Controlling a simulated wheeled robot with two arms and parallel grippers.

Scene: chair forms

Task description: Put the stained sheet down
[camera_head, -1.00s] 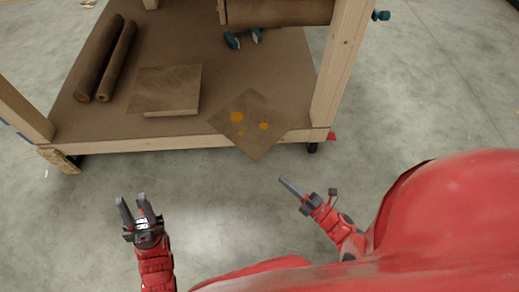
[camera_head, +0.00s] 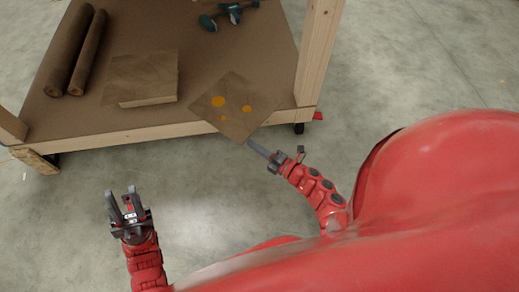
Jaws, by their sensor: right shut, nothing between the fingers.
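The stained sheet (camera_head: 228,94), brown with several orange spots, lies turned at an angle on the brown shelf (camera_head: 225,55). Its near corner sticks out over the shelf's front wooden rail. My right gripper (camera_head: 256,149) is shut and empty. Its tips are close to the sheet's near corner; I cannot tell whether they touch it. My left gripper (camera_head: 122,203) is open and empty, above the floor, in front of the shelf and to the left.
A stack of plain brown sheets (camera_head: 144,77) lies left of the stained sheet. Two brown rolls (camera_head: 75,55) lie further left. A teal and black tool (camera_head: 228,13) lies at the back. A wooden post (camera_head: 318,55) stands at the right. The grey floor (camera_head: 75,230) in front is clear.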

